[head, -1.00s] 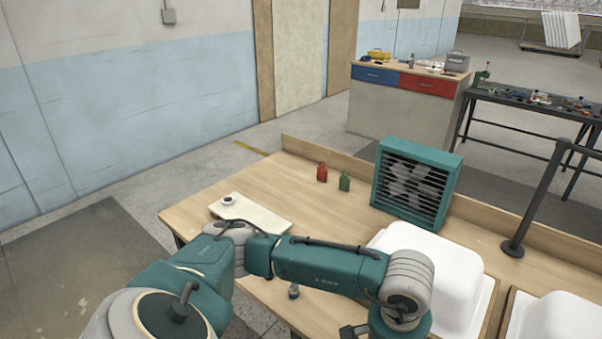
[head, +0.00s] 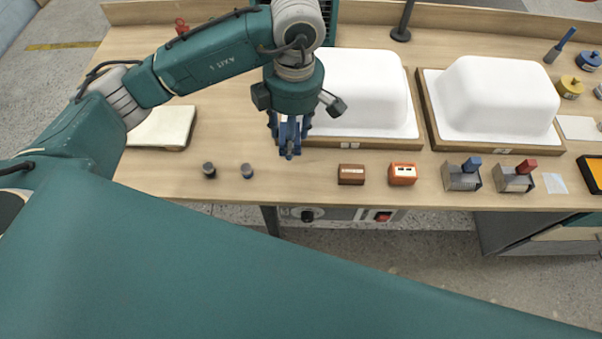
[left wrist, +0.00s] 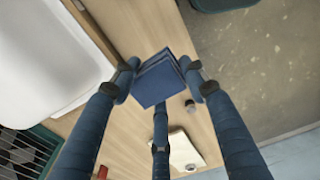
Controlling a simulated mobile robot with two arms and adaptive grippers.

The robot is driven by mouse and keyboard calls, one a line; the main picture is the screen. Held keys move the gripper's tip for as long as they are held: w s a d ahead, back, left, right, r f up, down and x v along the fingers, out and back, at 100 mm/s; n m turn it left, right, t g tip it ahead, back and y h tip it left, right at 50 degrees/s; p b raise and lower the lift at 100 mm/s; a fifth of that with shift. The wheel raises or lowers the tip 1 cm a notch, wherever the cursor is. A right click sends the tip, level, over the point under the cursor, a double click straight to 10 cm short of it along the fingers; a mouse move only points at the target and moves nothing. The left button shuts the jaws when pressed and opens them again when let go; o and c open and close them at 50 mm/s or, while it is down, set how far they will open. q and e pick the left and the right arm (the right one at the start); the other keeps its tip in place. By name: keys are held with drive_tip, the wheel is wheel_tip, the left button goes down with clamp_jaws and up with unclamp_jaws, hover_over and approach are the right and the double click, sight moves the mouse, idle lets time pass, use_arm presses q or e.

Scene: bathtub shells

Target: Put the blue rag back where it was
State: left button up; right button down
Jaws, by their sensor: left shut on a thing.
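My left gripper (head: 289,148) points down over the bench, in front of the left white shell. Its fingers also show in the left wrist view (left wrist: 160,88), shut on a folded blue rag (left wrist: 155,82). A little blue shows between the fingers in the head view, but the rag is mostly hidden there. In the wrist view the rag appears above the bare wood; its height is unclear. My right gripper is not in view.
Two white shells (head: 362,92) (head: 498,95) stand on wooden bases. A cream pad (head: 160,127) lies left. Two small dark pieces (head: 208,170) (head: 246,171), a brown block (head: 351,174) and an orange block (head: 402,174) line the front. Bare wood (head: 225,130) lies left of the gripper.

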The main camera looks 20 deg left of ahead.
use_arm(q)
drive_tip(key=r+n, duration=0.1)
drive_tip(key=n, duration=0.2)
drive_tip(key=d+r+n, duration=0.1)
drive_tip(key=n, duration=0.3)
drive_tip(key=w+r+n, duration=0.1)
drive_tip(key=n, duration=0.3)
drive_tip(key=shift+d+r+h, duration=0.3)
drive_tip(key=shift+h, duration=0.1)
drive_tip(key=r+n, duration=0.1)
drive_tip(key=n, duration=0.3)
drive_tip(key=n+p, duration=0.2)
drive_tip(key=p, duration=0.1)
approach(303, 176)
wheel_tip(303, 176, down, 6)
drive_tip(key=shift+s+r, duration=0.15)
drive_tip(key=shift+f, duration=0.25)
